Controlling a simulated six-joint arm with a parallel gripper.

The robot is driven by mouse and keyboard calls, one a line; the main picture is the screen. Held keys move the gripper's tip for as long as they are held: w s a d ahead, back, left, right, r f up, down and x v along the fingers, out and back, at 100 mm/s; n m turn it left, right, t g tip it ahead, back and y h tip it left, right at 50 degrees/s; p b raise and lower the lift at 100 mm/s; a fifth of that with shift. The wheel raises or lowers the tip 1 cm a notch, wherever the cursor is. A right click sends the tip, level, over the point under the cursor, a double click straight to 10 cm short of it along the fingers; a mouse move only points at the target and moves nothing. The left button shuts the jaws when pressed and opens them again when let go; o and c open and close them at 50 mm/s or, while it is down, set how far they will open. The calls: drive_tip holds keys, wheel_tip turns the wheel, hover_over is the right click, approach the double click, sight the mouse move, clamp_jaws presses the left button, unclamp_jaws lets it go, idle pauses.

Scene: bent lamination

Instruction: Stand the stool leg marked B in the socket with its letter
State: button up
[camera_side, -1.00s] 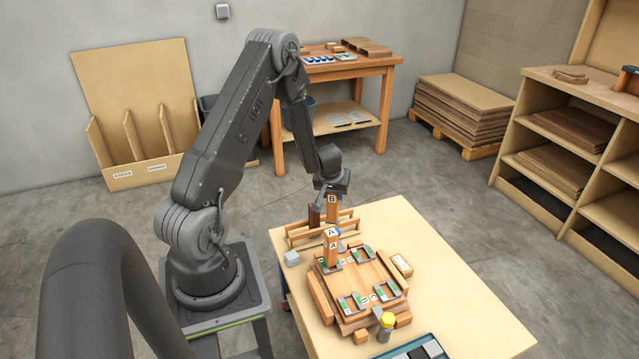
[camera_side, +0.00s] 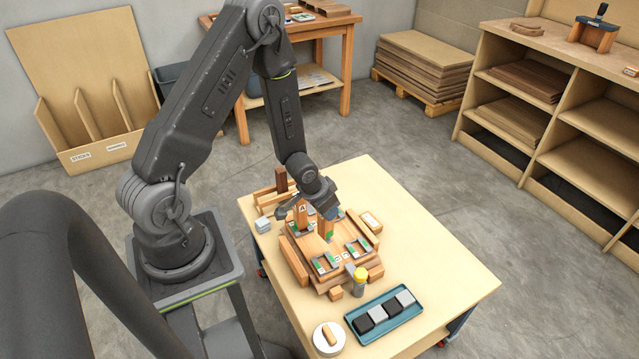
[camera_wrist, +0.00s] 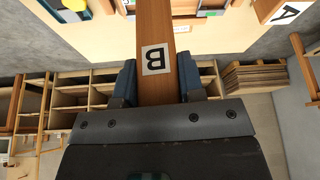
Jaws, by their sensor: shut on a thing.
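The stool leg marked B (camera_wrist: 157,35) is a long wooden bar with a B label, clamped between the blue jaws of my gripper (camera_wrist: 157,82) in the wrist view. In the side view, my gripper (camera_side: 328,208) holds leg B (camera_side: 326,229) roughly upright above the middle of the wooden stool seat (camera_side: 313,247). I cannot tell whether its lower end touches the seat. Grey-framed sockets with green marks sit near the seat's corners, including a front-left socket (camera_side: 326,263) and a front-right socket (camera_side: 358,247). Their letters are too small to read surely. Leg A (camera_side: 301,214) stands at the back left.
A dark leg (camera_side: 281,179) stands in the wooden rack behind. A blue tray (camera_side: 372,340) with dark and grey blocks and a white disc (camera_side: 321,345) lie in front. The table's right side is clear.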

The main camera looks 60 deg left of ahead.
drive_tip(key=s+d+f+m, duration=0.1)
drive_tip(key=s+d+f, duration=0.1)
drive_tip(key=f, duration=0.4)
drive_tip(key=shift+d+m+h, duration=0.3)
drive_tip(key=shift+d, duration=0.3)
drive_tip(key=shift+f, duration=0.8)
idle(2.2)
drive_tip(key=o, duration=1.6)
drive_tip(key=shift+c, duration=0.2)
wheel_tip(320, 180, up, 7)
idle(0.3)
